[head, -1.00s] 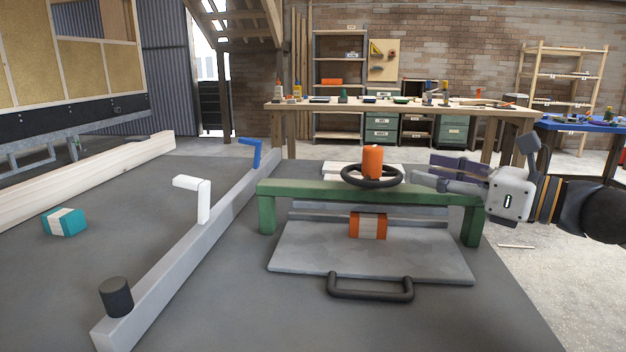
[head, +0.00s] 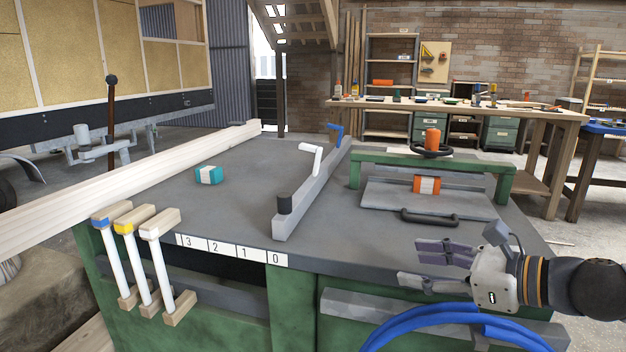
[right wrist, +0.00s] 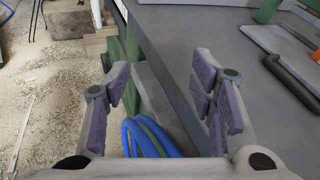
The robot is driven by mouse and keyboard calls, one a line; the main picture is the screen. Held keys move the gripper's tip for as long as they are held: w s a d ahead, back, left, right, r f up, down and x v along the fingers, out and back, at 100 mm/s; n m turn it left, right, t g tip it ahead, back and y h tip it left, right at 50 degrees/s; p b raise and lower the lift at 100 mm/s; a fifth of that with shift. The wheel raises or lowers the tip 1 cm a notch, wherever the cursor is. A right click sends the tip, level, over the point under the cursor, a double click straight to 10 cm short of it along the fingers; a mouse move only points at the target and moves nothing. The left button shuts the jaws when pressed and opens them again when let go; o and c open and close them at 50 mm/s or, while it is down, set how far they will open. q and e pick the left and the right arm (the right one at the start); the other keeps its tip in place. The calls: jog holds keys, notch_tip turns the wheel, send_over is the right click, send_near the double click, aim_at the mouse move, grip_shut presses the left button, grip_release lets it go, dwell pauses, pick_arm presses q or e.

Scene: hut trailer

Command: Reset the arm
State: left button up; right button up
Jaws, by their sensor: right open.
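My right gripper (head: 428,266) is at the right of the head view, its fingers pointing left. It is open and empty, near the front right edge of the grey table (head: 240,222). In the right wrist view my right gripper (right wrist: 165,105) has its purple-padded fingers wide apart, with blue hose (right wrist: 150,138) and the table's edge beyond them. My left gripper is not in view.
On the table stand a green press frame (head: 430,163) with an orange-and-white block (head: 427,184) under it, a black handle (head: 429,216), a grey fence (head: 312,190) and a teal block (head: 208,175). Wooden-ended levers (head: 115,255) and blue hoses (head: 440,314) are at the front.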

jog(key=s+a+f+n+g+h+p, duration=0.2)
jog(key=s+a+f+n+g, duration=0.25)
jog(key=s+f, duration=0.6)
jog(key=s+a+f+n+g+h+p, duration=0.25)
jog(key=s+a+f+n, duration=0.25)
jog(key=s+f, duration=0.55)
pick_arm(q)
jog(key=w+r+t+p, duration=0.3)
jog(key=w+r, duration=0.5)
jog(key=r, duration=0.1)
pick_arm(e)
jog(key=s+d+n+g+h, duration=0.1)
jog(key=s+d+n, duration=0.3)
jog(key=s, duration=0.5)
jog(key=s+d+f+n+g+h, duration=0.1)
jog(key=s+d+n+g+h, duration=0.1)
jog(key=s+d+n, duration=0.3)
jog(key=s+d+f+n+g+h, duration=0.1)
jog(key=s+d+n, duration=0.4)
jog(key=s, duration=0.9)
jog(key=shift+d+n+g+h, duration=0.15)
jog(key=shift+n+g+h, duration=0.35)
jog(key=shift+h, duration=0.55)
jog(key=shift+s, duration=0.1)
